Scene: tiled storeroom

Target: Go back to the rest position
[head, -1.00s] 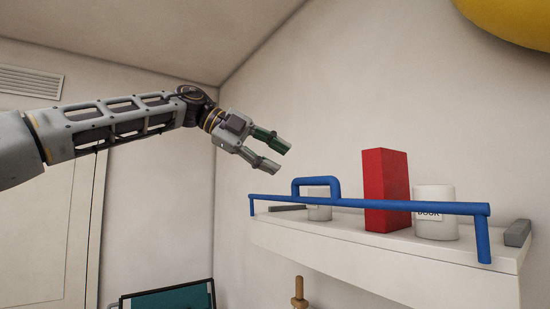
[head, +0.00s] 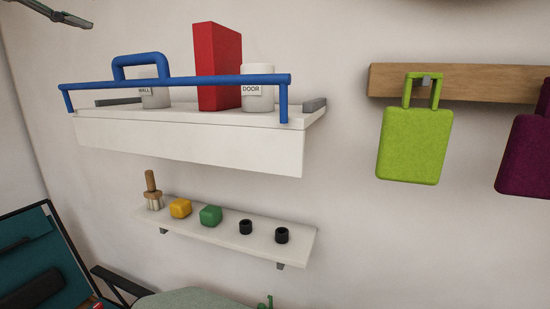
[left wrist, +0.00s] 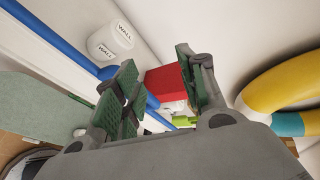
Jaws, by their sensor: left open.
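My left gripper (head: 70,18) shows only in part at the top left corner of the head view, above and left of the upper shelf. In the left wrist view its two green-padded fingers (left wrist: 160,95) are spread apart with nothing held between them. Beyond the fingers, the red box (left wrist: 166,86), the blue rail (left wrist: 58,42) and the white "WALL" container (left wrist: 112,40) show. My right gripper is in neither view.
The upper white shelf (head: 190,142) has a blue rail (head: 200,81), a red box (head: 217,68) and two labelled containers. A lower shelf (head: 232,232) holds a brush and small items. Green (head: 415,140) and purple bags hang at right. A yellow tube (left wrist: 285,85) shows in the wrist view.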

